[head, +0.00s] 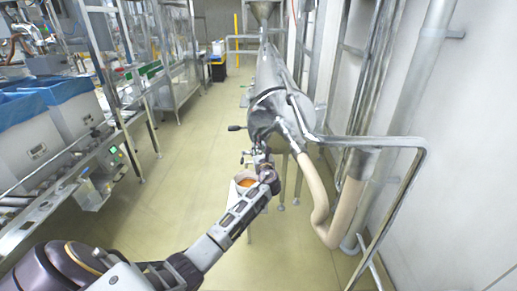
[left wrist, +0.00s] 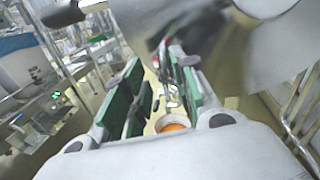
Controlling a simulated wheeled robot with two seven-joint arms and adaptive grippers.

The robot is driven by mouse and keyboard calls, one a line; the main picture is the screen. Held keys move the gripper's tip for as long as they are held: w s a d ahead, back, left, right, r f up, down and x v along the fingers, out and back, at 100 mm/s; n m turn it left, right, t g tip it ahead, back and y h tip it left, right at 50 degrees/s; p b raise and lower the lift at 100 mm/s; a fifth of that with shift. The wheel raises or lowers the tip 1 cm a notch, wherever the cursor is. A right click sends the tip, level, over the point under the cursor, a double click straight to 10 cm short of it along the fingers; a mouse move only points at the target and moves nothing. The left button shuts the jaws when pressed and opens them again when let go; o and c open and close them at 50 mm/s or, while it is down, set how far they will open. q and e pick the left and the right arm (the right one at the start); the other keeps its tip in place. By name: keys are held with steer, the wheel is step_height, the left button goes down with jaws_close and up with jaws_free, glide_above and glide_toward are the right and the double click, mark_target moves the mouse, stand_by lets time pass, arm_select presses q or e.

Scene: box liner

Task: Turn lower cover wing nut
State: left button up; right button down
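Small fittings (head: 247,156) hang below this end. The lower cover wing nut is too small to pick out surely among them. My left gripper (head: 264,168) is at these fittings, under the machine's front. In the left wrist view, its two green-padded fingers (left wrist: 158,90) stand apart. Small metal parts (left wrist: 168,92) show in the gap beyond them, and I cannot tell whether they touch the pads. The machine's shiny metal (left wrist: 225,45) fills the top right. My right gripper is not in view.
A beige hose (head: 318,195) and a metal rail frame (head: 415,165) stand to the right. A conveyor with blue-lined boxes (head: 50,105) is at left. The floor between is clear.

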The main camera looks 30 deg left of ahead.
arm_select(q)
steer(key=shift+x, duration=0.8)
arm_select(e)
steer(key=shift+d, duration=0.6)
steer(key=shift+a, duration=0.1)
arm_select(q)
jaws_close()
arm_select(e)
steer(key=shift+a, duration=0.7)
